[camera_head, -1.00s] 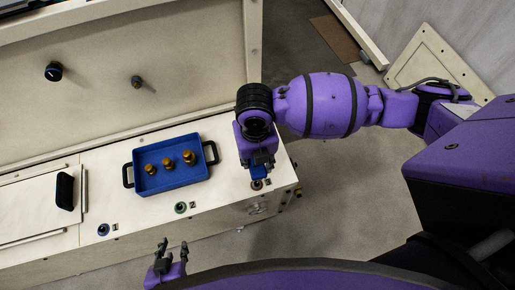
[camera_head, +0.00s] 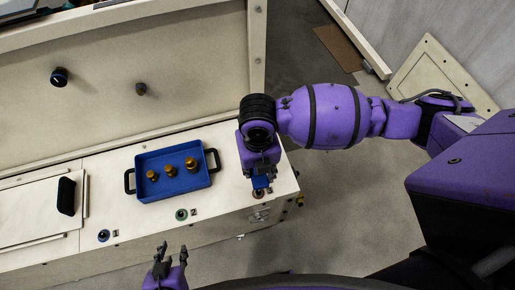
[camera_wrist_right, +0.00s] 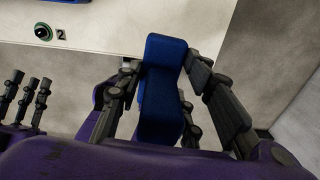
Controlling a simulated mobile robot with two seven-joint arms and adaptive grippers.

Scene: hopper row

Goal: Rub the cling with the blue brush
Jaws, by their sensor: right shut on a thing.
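My right gripper (camera_head: 260,168) is shut on the blue brush (camera_head: 261,182) above the right end of the pale bench. In the right wrist view the brush (camera_wrist_right: 160,88) is a blue block between the dark fingers. Just below it in the head view is a brown-ringed port (camera_head: 258,193), partly covered by the brush. I cannot tell whether they touch. I cannot make out the cling. My left gripper (camera_head: 171,256) is empty, its fingers apart, in front of the bench; it also shows at the left of the right wrist view (camera_wrist_right: 22,100).
A blue tray (camera_head: 142,170) with black handles holds three brass pieces (camera_head: 172,171). A black handle (camera_head: 66,196) is at left. An upright panel (camera_head: 190,70) stands behind.

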